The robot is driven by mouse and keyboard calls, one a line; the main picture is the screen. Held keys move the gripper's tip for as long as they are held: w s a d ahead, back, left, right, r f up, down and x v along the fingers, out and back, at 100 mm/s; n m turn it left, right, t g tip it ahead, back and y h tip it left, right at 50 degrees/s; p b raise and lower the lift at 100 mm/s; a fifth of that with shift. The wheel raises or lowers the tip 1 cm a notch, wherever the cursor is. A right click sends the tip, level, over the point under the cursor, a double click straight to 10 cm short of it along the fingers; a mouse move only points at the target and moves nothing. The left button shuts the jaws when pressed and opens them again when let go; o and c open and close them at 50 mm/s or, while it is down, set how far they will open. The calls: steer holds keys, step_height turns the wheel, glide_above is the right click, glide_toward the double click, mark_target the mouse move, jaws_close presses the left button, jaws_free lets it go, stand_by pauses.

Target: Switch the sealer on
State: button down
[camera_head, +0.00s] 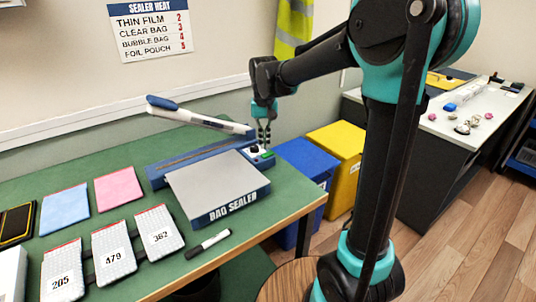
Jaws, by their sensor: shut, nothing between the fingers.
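The bag sealer (222,183) stands on the green table, with its blue-handled arm (205,116) raised. A small panel at its right end carries a dark knob (255,149) and a green switch (266,155). My gripper (264,143) points down just above this panel. Its fingers are shut with nothing between them. The fingertips are close to the knob and switch, but I cannot tell whether they touch. The switch is too small here to read its position.
On the green table (98,157) lie numbered pouches (114,254), a pink pouch (118,188), a blue pouch (65,209) and a marker (207,244). Blue (308,160) and yellow (338,148) bins stand right of the table. A heat chart (151,29) hangs behind.

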mark_target(265, 155)
steer(key=shift+r, duration=1.95)
